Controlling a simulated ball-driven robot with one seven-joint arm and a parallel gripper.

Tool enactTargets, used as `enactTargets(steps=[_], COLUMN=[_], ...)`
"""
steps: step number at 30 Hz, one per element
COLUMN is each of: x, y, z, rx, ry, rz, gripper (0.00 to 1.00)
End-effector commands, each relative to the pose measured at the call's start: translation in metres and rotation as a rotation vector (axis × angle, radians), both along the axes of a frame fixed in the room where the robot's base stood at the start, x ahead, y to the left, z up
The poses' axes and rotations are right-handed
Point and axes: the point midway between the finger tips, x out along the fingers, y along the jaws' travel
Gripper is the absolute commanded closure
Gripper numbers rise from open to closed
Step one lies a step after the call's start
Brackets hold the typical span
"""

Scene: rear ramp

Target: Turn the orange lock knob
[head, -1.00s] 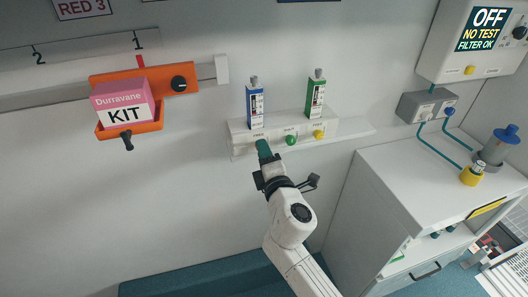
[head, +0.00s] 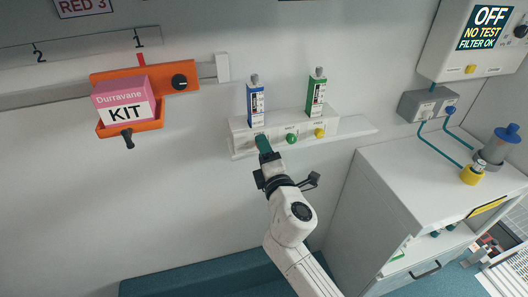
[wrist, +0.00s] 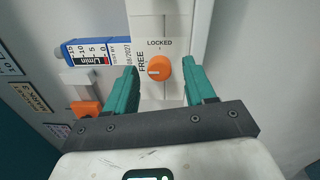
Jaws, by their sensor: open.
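In the wrist view the orange lock knob (wrist: 159,68) sits on a white panel. "LOCKED" is printed above it and "FREE" to its left. A short pale mark on the knob lies toward its left side, on the FREE side. My gripper (wrist: 163,82) is open, with one teal finger on each side of the knob. Gaps show between the fingers and the knob, and nothing is held. In the head view my gripper (head: 264,146) reaches the left end of the white wall rail (head: 240,126), and it hides the knob there.
A blue-labelled meter (head: 255,104) and a green-labelled meter (head: 317,93) stand above the rail. Green (head: 291,138) and yellow (head: 319,133) knobs are to the right. An orange bracket (head: 180,78) holds a pink kit box (head: 123,101) at left. A white cabinet (head: 385,190) stands at right.

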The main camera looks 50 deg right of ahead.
Motion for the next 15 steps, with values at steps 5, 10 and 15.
enactTargets(steps=[5,10,15], x=[-0.012,-0.038,-0.065], y=[0.009,0.026,0.044], z=[-0.003,-0.006,-0.007], rx=[-0.001,-0.001,-0.001], ry=[0.001,0.002,0.002], rz=[0.003,0.002,0.002], gripper=[0.45,0.45,0.45])
